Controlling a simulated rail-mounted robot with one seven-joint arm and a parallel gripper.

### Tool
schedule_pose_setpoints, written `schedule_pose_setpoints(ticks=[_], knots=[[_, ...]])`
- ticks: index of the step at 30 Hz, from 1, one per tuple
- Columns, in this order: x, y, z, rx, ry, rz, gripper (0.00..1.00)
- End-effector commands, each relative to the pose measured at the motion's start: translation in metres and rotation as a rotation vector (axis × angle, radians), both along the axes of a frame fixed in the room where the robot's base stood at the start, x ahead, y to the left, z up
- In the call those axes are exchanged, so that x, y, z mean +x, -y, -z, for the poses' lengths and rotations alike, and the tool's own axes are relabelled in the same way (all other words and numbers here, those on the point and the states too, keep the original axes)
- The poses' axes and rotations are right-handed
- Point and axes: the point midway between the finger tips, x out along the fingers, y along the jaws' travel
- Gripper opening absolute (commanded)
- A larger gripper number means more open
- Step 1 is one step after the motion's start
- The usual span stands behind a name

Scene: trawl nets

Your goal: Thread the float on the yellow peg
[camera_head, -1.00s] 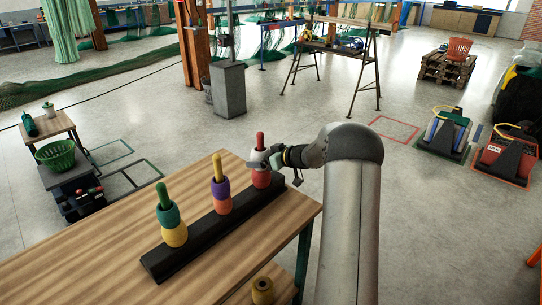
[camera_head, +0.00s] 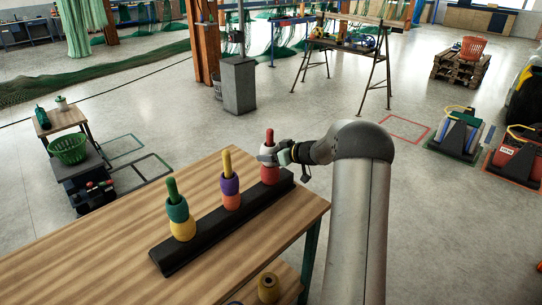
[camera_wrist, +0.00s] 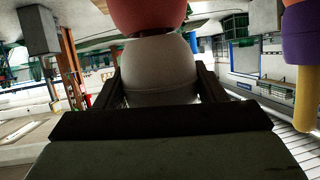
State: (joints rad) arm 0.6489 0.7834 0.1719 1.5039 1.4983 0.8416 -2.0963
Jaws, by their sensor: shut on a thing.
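A black rack (camera_head: 225,226) on the table carries three upright pegs. The yellow peg (camera_head: 227,162) is in the middle, with a purple float (camera_head: 229,184) above an orange float (camera_head: 231,202). The red peg (camera_head: 269,135) on the right passes through a white float (camera_head: 266,150) above a red float (camera_head: 270,175). My gripper (camera_head: 266,157) is shut on the white float, still around the red peg. In the upside-down wrist view the white float (camera_wrist: 160,70) sits between my fingers, touching or nearly touching the red float (camera_wrist: 150,14). The yellow peg (camera_wrist: 307,120) shows at the right.
The green peg (camera_head: 172,187) on the left holds a green float (camera_head: 176,208) above a yellow float (camera_head: 183,228). A tan ring-shaped piece (camera_head: 268,288) lies on a lower shelf at the front. The tabletop (camera_head: 110,240) left of the rack is clear.

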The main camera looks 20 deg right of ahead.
Motion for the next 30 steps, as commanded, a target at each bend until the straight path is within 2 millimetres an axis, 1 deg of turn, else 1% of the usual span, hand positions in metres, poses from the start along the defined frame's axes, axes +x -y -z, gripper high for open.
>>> schedule_pose_setpoints(ticks=[30], knots=[[0.000,0.000,-0.082,-0.003,0.003,-0.001,0.38]])
